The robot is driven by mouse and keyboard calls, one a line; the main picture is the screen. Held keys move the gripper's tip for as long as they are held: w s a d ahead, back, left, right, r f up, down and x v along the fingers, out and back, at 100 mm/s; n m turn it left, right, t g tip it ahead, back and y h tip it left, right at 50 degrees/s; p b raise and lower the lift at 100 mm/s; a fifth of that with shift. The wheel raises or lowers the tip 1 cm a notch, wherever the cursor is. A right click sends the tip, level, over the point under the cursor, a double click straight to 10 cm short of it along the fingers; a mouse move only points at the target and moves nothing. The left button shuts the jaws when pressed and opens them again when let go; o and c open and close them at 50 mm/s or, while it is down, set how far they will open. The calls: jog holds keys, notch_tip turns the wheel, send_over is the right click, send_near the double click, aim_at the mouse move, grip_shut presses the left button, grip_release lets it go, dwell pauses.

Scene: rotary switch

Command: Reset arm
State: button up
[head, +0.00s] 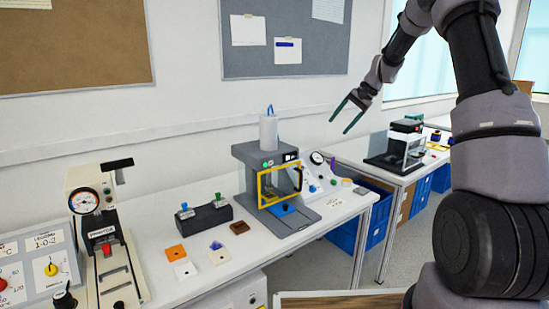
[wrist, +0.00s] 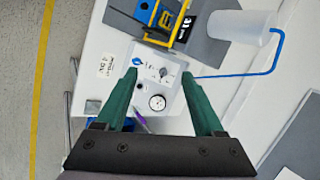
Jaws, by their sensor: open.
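My gripper (head: 340,126) is open and empty, raised in the air right of the grey machine in the head view. Its green fingers also show in the wrist view (wrist: 160,74), apart, with nothing between them but the view of a control panel below. That white panel (wrist: 147,82) has a blue knob, a grey knob and a round gauge. In the head view the panel (head: 312,184) stands on the bench, partly hidden by the grey machine. Another panel (head: 50,270) at the far left has a yellow rotary knob. My gripper touches none of these.
The grey machine (head: 253,160) has a yellow-framed door and a white bottle (head: 268,132) on top. A dark button box (head: 205,217) and several small coloured squares lie left of it. A gauge press (head: 108,250) stands farther left. A second bench (head: 400,172) is at right.

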jog(key=s+a+r+n+t+h, duration=0.1)
jog(key=s+r, duration=0.6)
jog(key=s, duration=0.3)
jog(key=s+a+r+n+t+h, duration=0.1)
jog(key=s+r, duration=0.6)
jog(key=s, duration=0.4)
jog(key=s+d+t+h, duration=0.2)
jog(key=s, duration=1.7)
jog(key=shift+s+f, duration=0.35)
jog(key=shift+s, duration=0.05)
jog(key=shift+w, duration=0.15)
